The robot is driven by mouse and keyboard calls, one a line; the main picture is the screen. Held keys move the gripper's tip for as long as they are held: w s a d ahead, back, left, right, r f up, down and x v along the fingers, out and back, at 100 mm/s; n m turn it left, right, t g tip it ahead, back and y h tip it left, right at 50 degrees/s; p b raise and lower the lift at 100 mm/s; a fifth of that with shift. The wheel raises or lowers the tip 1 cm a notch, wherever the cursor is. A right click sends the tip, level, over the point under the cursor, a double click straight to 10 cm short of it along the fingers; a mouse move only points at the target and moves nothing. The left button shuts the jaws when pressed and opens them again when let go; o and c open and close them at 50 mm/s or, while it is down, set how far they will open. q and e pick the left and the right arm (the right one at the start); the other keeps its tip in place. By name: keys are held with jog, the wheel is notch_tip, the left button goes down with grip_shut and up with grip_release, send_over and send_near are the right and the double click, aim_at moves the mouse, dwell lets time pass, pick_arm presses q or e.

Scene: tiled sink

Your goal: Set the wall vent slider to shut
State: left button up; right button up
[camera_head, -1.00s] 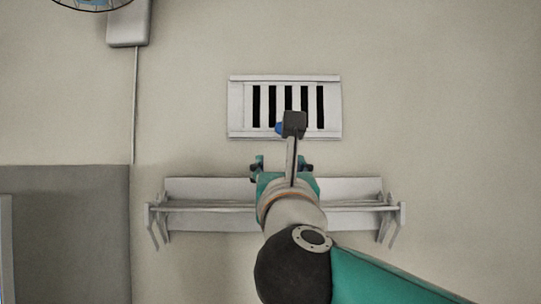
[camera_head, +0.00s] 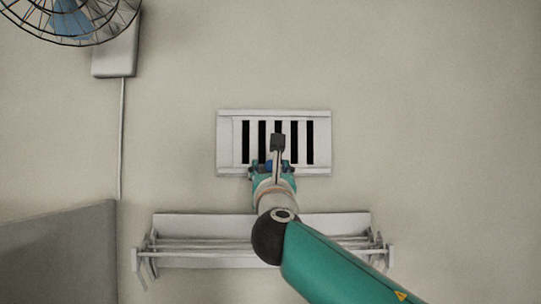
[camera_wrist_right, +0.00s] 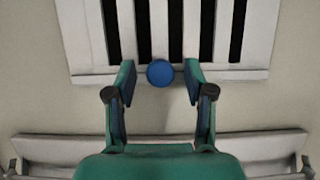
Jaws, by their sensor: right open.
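The wall vent (camera_head: 226,145) is a white framed grille on the wall. Dark slots show between its white slats, so it is at least partly open. A round blue knob (camera_wrist_right: 160,73) shows at the vent's lower edge in the right wrist view. My right gripper (camera_head: 272,166) is at the lower edge of the vent. In the right wrist view its two fingers (camera_wrist_right: 160,84) are open, one on each side of the knob, with a visible gap on both sides. Contact is not seen. In the head view my wrist partly hides the knob area. My left gripper is not in view.
A white wall rack (camera_head: 190,222) with rails sits just below the vent, behind my right arm. A wire fan (camera_head: 70,15) and a pale box (camera_head: 115,58) with a cord are at upper left. A grey panel (camera_head: 60,255) is at lower left. The wall right of the vent is clear.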

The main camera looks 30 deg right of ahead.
jog(key=shift+w+d+r, duration=0.25)
jog(key=shift+w+d, duration=0.1)
jog(key=shift+w, duration=0.15)
grip_shut()
